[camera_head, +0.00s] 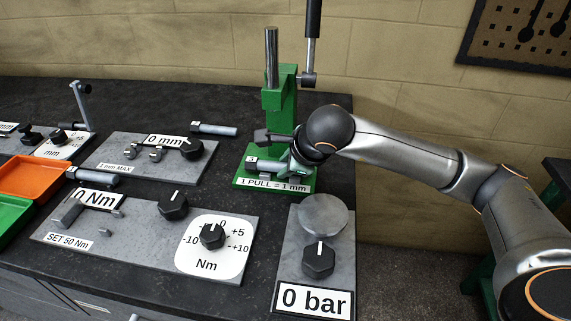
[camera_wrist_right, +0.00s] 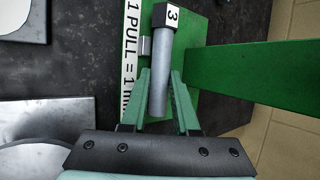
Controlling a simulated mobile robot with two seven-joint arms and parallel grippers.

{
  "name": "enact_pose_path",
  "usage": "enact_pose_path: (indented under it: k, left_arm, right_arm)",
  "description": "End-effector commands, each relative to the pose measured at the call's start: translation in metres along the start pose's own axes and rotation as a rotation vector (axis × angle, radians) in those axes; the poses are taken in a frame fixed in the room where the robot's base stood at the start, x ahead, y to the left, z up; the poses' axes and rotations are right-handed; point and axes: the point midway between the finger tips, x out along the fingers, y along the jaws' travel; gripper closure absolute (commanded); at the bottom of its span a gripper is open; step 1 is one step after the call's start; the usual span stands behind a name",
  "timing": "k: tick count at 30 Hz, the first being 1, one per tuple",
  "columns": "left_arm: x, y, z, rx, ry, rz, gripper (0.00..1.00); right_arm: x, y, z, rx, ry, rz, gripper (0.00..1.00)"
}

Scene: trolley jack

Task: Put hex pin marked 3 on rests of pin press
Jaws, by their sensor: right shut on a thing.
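The green pin press (camera_head: 279,97) stands at the back of the bench, with a tall steel ram and a lever. Its base label reads "1 PULL = 1 mm". My right gripper (camera_head: 287,165) is low over the press base. In the wrist view my right gripper (camera_wrist_right: 160,76) is shut around the grey shank of the hex pin (camera_wrist_right: 158,97), whose dark head shows a white 3. The pin (camera_head: 264,165) lies roughly level, head to the left in the head view. A small grey block (camera_wrist_right: 146,46), perhaps a rest, is beside the shank. Contact with the rests cannot be told.
Other hex pins lie on the bench, one behind the "0 mm" plate (camera_head: 213,129) and one near the orange tray (camera_head: 91,176). The "0 Nm" plate (camera_head: 140,239) and the "0 bar" unit (camera_head: 316,249) stand in front. The press column (camera_wrist_right: 255,70) is close beside my gripper.

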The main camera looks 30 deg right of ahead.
Motion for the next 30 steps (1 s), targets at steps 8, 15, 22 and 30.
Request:
enact_pose_path:
  k: [8,15,22,30]
  left_arm:
    - [0.002,0.001,0.002,-0.001,-0.004,0.002,1.00]
    - [0.000,0.001,-0.004,0.000,0.002,0.003,1.00]
    - [0.000,0.001,-0.005,0.001,0.008,0.001,1.00]
    - [0.000,0.000,-0.004,0.000,0.006,0.000,1.00]
  right_arm:
    - [0.001,0.001,-0.001,0.000,0.000,0.000,0.59]
    - [-0.001,-0.001,0.001,-0.001,0.000,0.001,0.59]
    - [-0.037,-0.001,0.001,-0.003,-0.003,-0.004,0.59]
    - [-0.094,-0.001,0.001,-0.002,-0.002,-0.005,0.59]
